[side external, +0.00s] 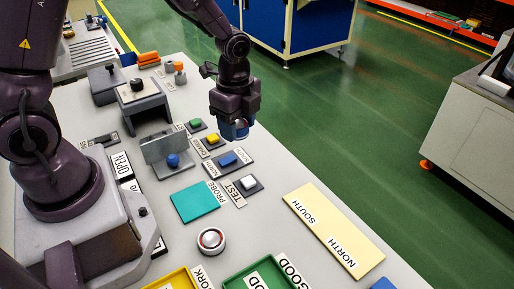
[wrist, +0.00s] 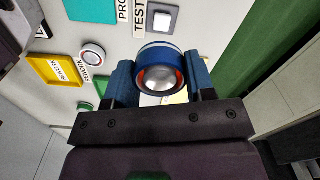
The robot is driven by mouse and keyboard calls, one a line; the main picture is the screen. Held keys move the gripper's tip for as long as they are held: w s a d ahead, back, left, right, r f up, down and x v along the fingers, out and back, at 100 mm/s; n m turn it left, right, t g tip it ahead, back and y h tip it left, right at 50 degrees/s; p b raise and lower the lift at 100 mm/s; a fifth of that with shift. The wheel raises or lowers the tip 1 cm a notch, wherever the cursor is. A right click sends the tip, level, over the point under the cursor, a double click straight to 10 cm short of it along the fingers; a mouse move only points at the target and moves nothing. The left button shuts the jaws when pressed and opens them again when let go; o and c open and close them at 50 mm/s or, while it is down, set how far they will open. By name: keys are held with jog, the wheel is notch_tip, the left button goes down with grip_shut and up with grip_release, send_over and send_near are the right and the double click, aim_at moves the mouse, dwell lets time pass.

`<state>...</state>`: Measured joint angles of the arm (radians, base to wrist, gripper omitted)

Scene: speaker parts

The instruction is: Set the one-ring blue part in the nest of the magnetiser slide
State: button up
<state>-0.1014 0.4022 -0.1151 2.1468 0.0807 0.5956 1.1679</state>
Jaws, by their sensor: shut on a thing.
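My gripper (side external: 236,122) hangs above the far right edge of the grey table, beyond the push buttons. It is shut on a blue round part (wrist: 145,62), which also shows under the fingers in the side view (side external: 235,131). In the wrist view the part sits between the two blue fingers, with a pale band, a reddish inner ring and a silvery domed centre. The grey bridge-shaped fixture (side external: 144,103) with a dark knob stands left of my gripper. I cannot tell for certain which fixture is the magnetiser slide, and its nest is not clearly visible.
Green, yellow (side external: 212,139), blue (side external: 229,159) and white (side external: 248,182) buttons line the table. A grey bracket with a blue knob (side external: 173,160) stands beside them. A round white-and-red piece (side external: 211,240), yellow and green trays (side external: 262,276), and a cream SOUTH/NORTH board (side external: 333,231) are nearer.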

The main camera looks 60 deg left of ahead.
jog(key=s+a+n, duration=0.4)
jog(key=s+a, duration=0.2)
jog(key=a, duration=0.6)
jog(key=s+a+n, duration=0.4)
jog(key=s+a, duration=0.3)
jog(key=a, duration=0.5)
jog(key=f, duration=0.6)
jog(key=shift+w+d+f, duration=0.2)
jog(key=shift+w+d, duration=0.05)
jog(key=shift+w, duration=0.1)
jog(key=shift+f, duration=0.2)
jog(key=shift+f, duration=0.1)
jog(key=shift+f, duration=2.4)
jog(key=shift+f, duration=0.4)
jog(key=o, duration=1.1)
jog(key=shift+o, duration=0.2)
